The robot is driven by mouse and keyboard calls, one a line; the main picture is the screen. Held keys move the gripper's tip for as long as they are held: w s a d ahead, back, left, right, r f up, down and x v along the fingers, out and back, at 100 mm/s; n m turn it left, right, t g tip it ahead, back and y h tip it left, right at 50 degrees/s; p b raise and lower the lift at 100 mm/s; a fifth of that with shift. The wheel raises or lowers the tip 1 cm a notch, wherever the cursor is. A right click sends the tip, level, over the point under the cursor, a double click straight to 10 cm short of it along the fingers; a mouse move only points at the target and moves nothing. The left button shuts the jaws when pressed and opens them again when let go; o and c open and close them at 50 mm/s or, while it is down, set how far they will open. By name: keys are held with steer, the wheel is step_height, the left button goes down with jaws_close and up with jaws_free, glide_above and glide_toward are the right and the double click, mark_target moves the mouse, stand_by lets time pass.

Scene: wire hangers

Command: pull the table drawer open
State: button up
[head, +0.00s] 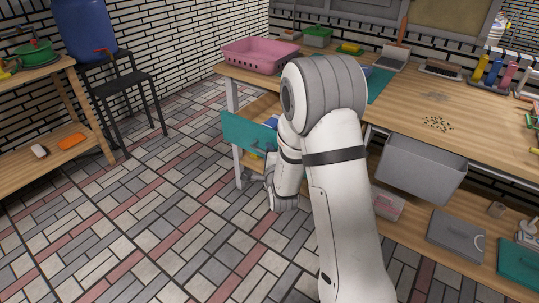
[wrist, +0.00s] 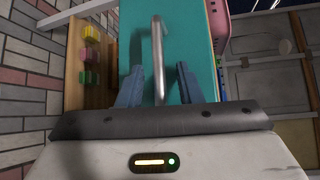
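The table drawer has a teal front (head: 246,133), which stands out in front of the table's left leg in the head view, with wood showing behind it. In the wrist view the teal front (wrist: 186,35) fills the middle, and its metal bar handle (wrist: 158,55) runs lengthwise toward me. My gripper (wrist: 159,75) is open, with one finger on each side of the handle and a visible gap on both sides. In the head view my gripper (head: 262,178) is low beside the drawer front, partly hidden by my arm.
The wooden table (head: 400,100) carries a pink basket (head: 258,56). Coloured blocks (wrist: 90,53) lie on wood beside the drawer front.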

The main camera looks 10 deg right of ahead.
steer(key=shift+s, duration=0.1)
steer(key=s+r, duration=0.1)
steer(key=s, duration=0.6)
steer(key=shift+s+d, duration=0.25)
steer(key=shift+d, duration=0.05)
steer(key=shift+r, duration=0.1)
steer(key=s+d+r+n+g+p, duration=0.25)
steer(key=r+n+p, duration=0.2)
steer(key=r, duration=0.25)
steer(key=s+d+r+n+g+p, duration=0.1)
steer(key=s+r+n+g+p, duration=0.25)
steer(key=r+p, duration=0.35)
steer(key=s+d+r+n+g+p, duration=0.2)
steer(key=s+r+n+g+p, duration=0.2)
steer(key=s+r, duration=0.4)
steer(key=s+d+r+n+g+h+p, duration=0.1)
steer(key=s+r+n+g+p, duration=0.2)
steer(key=s, duration=0.9)
step_height(320, 180, up, 5)
steer(key=n+p, duration=0.1)
steer(key=n, duration=0.2)
steer(key=shift+s+d+r+n+g+p, duration=0.15)
steer(key=shift+s+d+n+g+p, duration=0.15)
steer(key=shift+d+n+g, duration=0.1)
